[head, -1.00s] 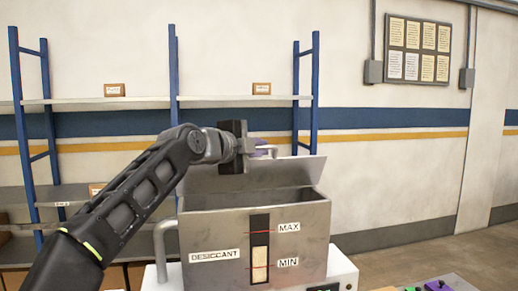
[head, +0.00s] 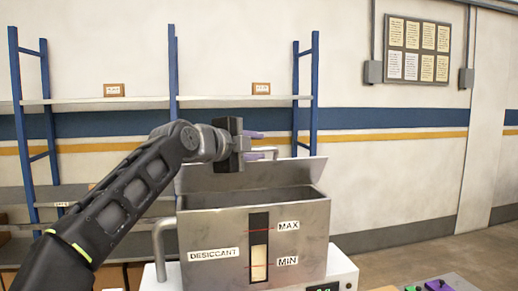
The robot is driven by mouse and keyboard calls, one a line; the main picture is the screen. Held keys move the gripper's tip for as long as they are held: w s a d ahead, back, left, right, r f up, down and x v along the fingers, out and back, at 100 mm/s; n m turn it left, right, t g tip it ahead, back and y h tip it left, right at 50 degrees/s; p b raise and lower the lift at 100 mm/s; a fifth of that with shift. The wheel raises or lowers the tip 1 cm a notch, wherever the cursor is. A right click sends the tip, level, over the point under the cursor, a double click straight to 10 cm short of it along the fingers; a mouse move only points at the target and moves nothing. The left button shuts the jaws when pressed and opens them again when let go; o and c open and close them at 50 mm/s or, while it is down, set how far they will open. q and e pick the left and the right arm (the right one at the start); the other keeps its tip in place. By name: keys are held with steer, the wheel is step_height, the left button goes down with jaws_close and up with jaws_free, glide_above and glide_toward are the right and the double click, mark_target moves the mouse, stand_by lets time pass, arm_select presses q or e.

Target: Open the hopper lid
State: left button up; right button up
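The hopper is a grey metal box (head: 215,222) labelled DESICCANT, with a MAX/MIN level window (head: 259,240) on its front. Its lid (head: 300,172) stands raised at the back edge, and the dark inside shows. A pale bar handle (head: 268,152) sits at the lid's top. My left gripper (head: 255,146) is at this handle, its dark palm in front of the lid. One purple finger shows above the handle, apart from it, so the gripper looks open. The other finger is mostly hidden.
A side handle (head: 160,250) curves out at the hopper's left. The hopper rests on a white machine (head: 343,270) with a small display. A panel with coloured buttons (head: 438,285) is at the lower right. Blue shelving (head: 172,100) stands behind. Open floor lies at the right.

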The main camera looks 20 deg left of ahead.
arm_select(q)
steer(key=b+v, duration=0.2)
steer(key=v, duration=0.4)
steer(key=shift+s+r+b, duration=0.2)
steer(key=shift+s+b, duration=0.1)
steer(key=shift+c, duration=0.4)
